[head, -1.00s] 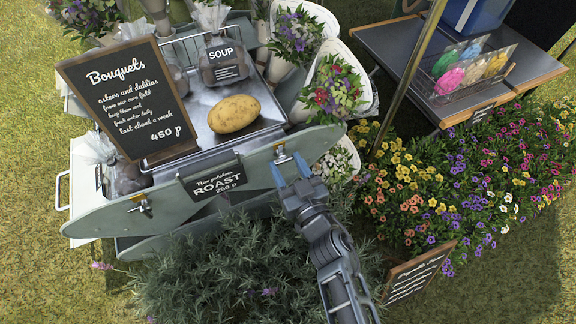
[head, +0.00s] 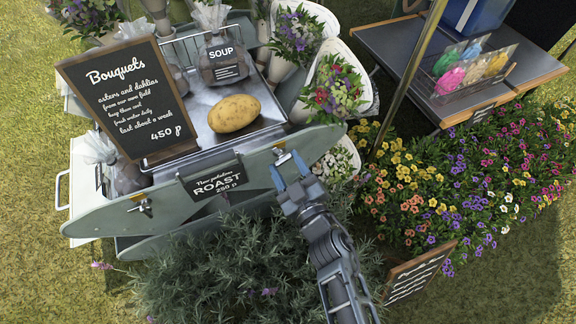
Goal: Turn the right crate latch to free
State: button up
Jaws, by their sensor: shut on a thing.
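The right crate latch (head: 280,151) is a small metal fitting with a yellowish part, on the upper edge of the grey-green crate front board (head: 240,178). My gripper (head: 287,168) is at this latch, with its blue fingers either side of the latch's lower part. It is shut on the latch; the lever itself is mostly hidden between the fingers, so its exact angle cannot be told. The left crate latch (head: 143,205) sits near the board's left end. A label reading "Roast" (head: 214,183) hangs on the board between the latches.
A potato (head: 234,113) lies on the metal tray behind the board. A black "Bouquets" sign (head: 128,98) stands at left. A pole (head: 408,75), flowers (head: 450,185) and a small chalkboard (head: 418,272) are at right.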

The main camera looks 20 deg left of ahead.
jog(key=n+b, duration=0.1)
jog(key=n, duration=0.5)
jog(key=shift+f, duration=0.1)
jog(key=n+b, duration=0.1)
jog(key=n, duration=0.5)
jog(key=shift+s+f+n+b, duration=0.1)
jog(key=shift+n+b, duration=0.3)
dwell(0.3)
jog(key=o, duration=1)
jog(key=shift+o, duration=0.2)
jog(key=p+v, duration=0.3)
jog(key=v, duration=0.4)
jog(key=shift+s+d, duration=0.25)
